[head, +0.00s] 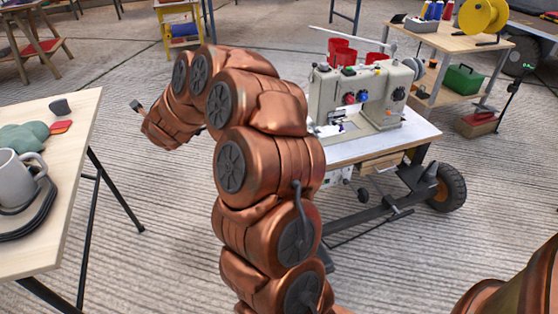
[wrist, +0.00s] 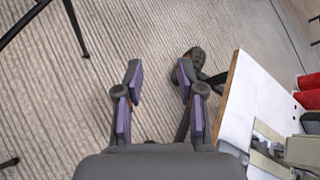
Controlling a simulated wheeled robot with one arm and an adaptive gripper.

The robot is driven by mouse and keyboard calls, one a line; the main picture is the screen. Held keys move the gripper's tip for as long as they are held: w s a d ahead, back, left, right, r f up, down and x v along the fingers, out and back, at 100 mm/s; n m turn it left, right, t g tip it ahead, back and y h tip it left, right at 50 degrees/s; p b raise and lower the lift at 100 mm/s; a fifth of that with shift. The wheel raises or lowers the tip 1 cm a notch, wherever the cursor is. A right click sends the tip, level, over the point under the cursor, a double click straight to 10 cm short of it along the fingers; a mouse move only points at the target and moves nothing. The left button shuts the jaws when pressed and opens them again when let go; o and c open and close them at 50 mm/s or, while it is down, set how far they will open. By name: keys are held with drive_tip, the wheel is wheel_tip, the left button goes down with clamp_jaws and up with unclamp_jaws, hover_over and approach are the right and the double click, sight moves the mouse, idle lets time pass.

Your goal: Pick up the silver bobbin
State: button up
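I cannot make out a silver bobbin for certain in either view; small metal parts on the sewing machine (head: 345,95) are too small to tell apart. The beige machine stands on a white-topped wheeled table (head: 410,132) right of my arm in the head view. In the wrist view, my gripper (wrist: 160,78) is open and empty, its two purple-padded fingers spread above the ribbed floor. The white tabletop (wrist: 252,95) is to the right of the fingers, with part of the machine (wrist: 302,152) at the lower right. In the head view, only a dark gripper part shows at the arm's end.
A wooden table (head: 75,145) at left holds a grey mug (head: 18,180) on a dark tray and green cloth (head: 24,137). Red cones (head: 341,52) stand behind the machine. A shelf bench (head: 450,40) with a yellow spool (head: 483,16) is at back right. Floor between the tables is clear.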

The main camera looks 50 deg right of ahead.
drive_tip(key=s+d+f+m+g+h+b, duration=0.25)
drive_tip(key=d+f+m+h, duration=0.4)
drive_tip(key=d, duration=0.65)
drive_tip(key=s+d+f+m+g+b, duration=0.1)
drive_tip(key=s+d+f+m+g, duration=0.2)
drive_tip(key=s+d+f+m, duration=0.1)
drive_tip(key=s+d+f+m+g+h+b, duration=0.1)
drive_tip(key=s+d+f+m+g, duration=0.2)
drive_tip(key=s, duration=0.6)
drive_tip(key=s+d+f+m+g+h+b, duration=0.1)
drive_tip(key=s+d+f+m+g, duration=0.3)
drive_tip(key=s+d+m, duration=0.3)
drive_tip(key=shift+m+h+x, duration=0.25)
drive_tip(key=shift+x, duration=1)
drive_tip(key=shift+w+d+f+b, duration=0.1)
drive_tip(key=shift+d+f+b, duration=0.4)
drive_tip(key=shift+d, duration=0.4)
drive_tip(key=shift+r+b+x, duration=0.1)
drive_tip(key=shift+b+x, duration=0.25)
drive_tip(key=shift+x, duration=0.95)
drive_tip(key=shift+r+b+x, duration=0.15)
drive_tip(key=shift+b+x, duration=0.15)
drive_tip(key=shift+x, duration=1)
drive_tip(key=shift+d, duration=0.1)
drive_tip(key=c, duration=0.5)
